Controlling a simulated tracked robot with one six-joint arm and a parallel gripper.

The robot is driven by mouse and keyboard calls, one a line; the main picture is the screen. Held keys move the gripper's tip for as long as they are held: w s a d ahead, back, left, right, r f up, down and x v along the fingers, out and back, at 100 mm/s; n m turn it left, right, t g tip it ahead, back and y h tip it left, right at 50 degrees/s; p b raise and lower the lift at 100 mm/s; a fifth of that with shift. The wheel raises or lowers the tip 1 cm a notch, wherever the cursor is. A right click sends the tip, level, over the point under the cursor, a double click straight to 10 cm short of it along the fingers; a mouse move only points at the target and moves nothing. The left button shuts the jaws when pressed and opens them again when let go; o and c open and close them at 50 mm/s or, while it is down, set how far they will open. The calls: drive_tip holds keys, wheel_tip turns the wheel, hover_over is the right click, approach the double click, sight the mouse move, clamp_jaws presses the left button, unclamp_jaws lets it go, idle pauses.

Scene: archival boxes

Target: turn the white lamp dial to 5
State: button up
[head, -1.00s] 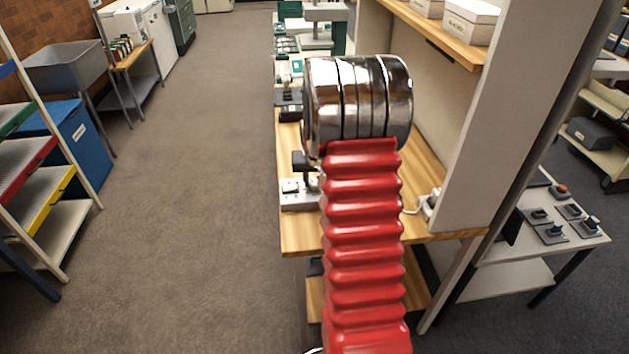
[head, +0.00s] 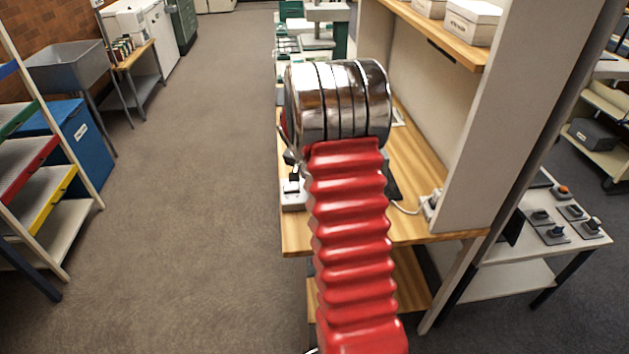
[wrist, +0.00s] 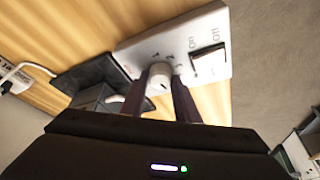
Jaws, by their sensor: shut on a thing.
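The white lamp dial (wrist: 158,76) is a round knob on a pale control plate (wrist: 198,40), with small marks beside it that are too blurred to read. I cannot tell which number it points to. My gripper (wrist: 162,88) has its two dark fingers on either side of the dial, shut on it. A dark rocker switch (wrist: 208,60) marked On and Off sits on the same plate, right of the dial. In the head view part of the plate (head: 292,198) shows at the bench's left edge; my arm hides the dial and my gripper there.
The wooden bench (head: 412,222) carries a dark device (wrist: 92,78) beside the plate and a white power strip (head: 432,205) with a cable at its right. An upright panel (head: 480,150) bounds the bench on the right. The floor (head: 200,200) at left is open.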

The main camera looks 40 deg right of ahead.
drive_tip(key=shift+a+m, duration=0.15)
drive_tip(key=shift+m, duration=0.15)
idle(0.4)
drive_tip(key=o, duration=1)
drive_tip(key=shift+r, duration=0.1)
drive_tip(key=v, duration=1.3)
drive_tip(key=shift+w+a+r, duration=0.1)
drive_tip(key=shift+w+r, duration=0.1)
drive_tip(key=shift+r, duration=0.05)
